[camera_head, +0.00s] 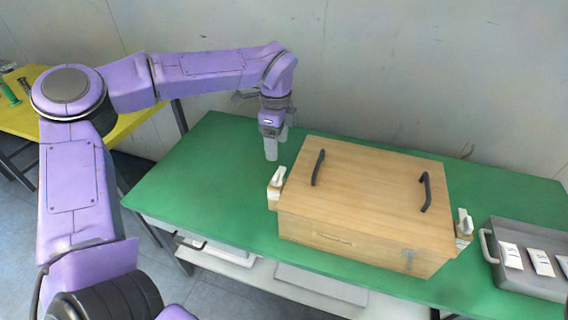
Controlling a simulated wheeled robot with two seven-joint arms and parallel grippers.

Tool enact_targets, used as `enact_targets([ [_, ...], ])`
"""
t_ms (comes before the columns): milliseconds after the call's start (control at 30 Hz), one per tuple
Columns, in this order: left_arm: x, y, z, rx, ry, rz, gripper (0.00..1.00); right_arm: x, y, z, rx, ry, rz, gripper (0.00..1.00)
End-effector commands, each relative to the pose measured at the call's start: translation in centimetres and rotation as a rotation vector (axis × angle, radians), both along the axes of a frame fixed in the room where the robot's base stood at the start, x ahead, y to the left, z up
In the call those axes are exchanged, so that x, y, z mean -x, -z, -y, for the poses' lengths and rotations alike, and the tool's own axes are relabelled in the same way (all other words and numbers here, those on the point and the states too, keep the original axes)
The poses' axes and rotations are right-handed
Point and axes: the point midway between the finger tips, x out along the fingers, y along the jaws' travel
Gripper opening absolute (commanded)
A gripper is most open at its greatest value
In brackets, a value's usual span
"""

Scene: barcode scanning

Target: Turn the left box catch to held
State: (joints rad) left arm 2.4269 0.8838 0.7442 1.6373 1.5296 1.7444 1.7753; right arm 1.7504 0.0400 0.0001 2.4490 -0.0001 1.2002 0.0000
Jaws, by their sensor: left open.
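A wooden box (375,185) with a closed lid and two dark handles stands on the green table. The left box catch (276,182) is a small white lever on a wooden block at the box's left side. A similar right catch (464,224) sits at the box's right side. My left gripper (271,152) points down above the table, behind and slightly left of the left catch, apart from it and from the box. It is open, with nothing seen between its fingers. My right gripper is out of view.
A grey tray (488,246) with several white packets stands at the right end of the green table (185,185). A yellow table (128,128) is at the far left. The green table's left part is clear. A grey wall stands behind.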

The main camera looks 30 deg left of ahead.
Motion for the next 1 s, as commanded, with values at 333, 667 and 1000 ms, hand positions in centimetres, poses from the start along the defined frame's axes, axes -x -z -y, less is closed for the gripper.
enact_targets([
  [333,0.2,6.9,0.0,0.000,-0.002,-0.007,0.68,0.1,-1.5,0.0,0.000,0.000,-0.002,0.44],
  [667,0.1,10.3,0.0,-0.001,0.000,-0.001,0.68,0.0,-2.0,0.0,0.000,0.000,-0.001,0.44],
  [1000,0.1,10.3,0.0,-0.002,0.001,-0.001,0.16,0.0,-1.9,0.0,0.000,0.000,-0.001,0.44],
])
